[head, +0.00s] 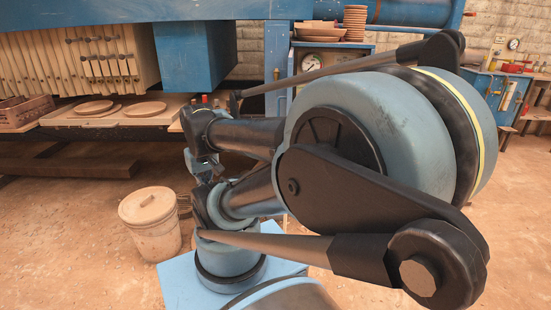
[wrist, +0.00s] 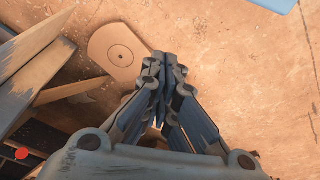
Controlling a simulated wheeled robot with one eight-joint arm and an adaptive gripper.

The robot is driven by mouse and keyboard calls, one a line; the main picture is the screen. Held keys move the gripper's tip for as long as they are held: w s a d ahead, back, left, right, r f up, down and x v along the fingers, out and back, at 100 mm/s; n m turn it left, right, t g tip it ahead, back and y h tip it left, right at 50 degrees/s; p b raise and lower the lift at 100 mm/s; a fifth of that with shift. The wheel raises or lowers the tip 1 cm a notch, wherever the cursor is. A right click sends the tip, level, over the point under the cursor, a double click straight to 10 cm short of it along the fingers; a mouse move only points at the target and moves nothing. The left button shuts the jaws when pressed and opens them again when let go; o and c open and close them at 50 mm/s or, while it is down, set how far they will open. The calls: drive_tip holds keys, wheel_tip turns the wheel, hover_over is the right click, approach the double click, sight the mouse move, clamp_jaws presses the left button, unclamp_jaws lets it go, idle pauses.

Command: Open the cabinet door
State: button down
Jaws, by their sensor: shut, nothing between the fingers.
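A blue cabinet (head: 340,50) with a round gauge on its front stands at the back centre in the head view. My arm covers most of its lower front, so how its door stands cannot be told. A narrow blue upright (head: 277,50) with a small dark fitting is at its left. My gripper (wrist: 165,62) is shut and empty in the wrist view, pointing down over the sandy floor. In the head view it is small and partly hidden, left of and nearer than the cabinet. The cabinet cannot be made out in the wrist view.
A pale lidded bucket (head: 151,220) stands on the floor left of my base. The filter press (head: 105,60) and its low bench (head: 115,118) fill the left back. Another blue unit (head: 497,95) with tools stands far right. Open floor lies at front left.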

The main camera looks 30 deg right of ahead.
drive_tip(key=w+d+r+m+h, duration=0.1)
drive_tip(key=w+d+r+m, duration=0.5)
drive_tip(key=w+d+m, duration=0.1)
drive_tip(key=w+d+f+m+g+h, duration=0.1)
drive_tip(key=w+d+m+g, duration=0.1)
drive_tip(key=w+d+m, duration=0.6)
drive_tip(key=w+d+f+m+g+h, duration=0.1)
drive_tip(key=w+d+m, duration=0.4)
drive_tip(key=d, duration=0.5)
drive_tip(key=w+d+f+m+g, duration=0.1)
drive_tip(key=w+d+f+m, duration=0.15)
drive_tip(key=d, duration=0.35)
drive_tip(key=w+d+f+m+g, duration=0.1)
drive_tip(key=d+f+m, duration=0.25)
drive_tip(key=d, duration=0.25)
drive_tip(key=x, duration=0.9)
drive_tip(key=shift+w+d+n+h, duration=0.2)
drive_tip(key=shift+d+n+h, duration=0.05)
drive_tip(key=shift+n+h, duration=0.05)
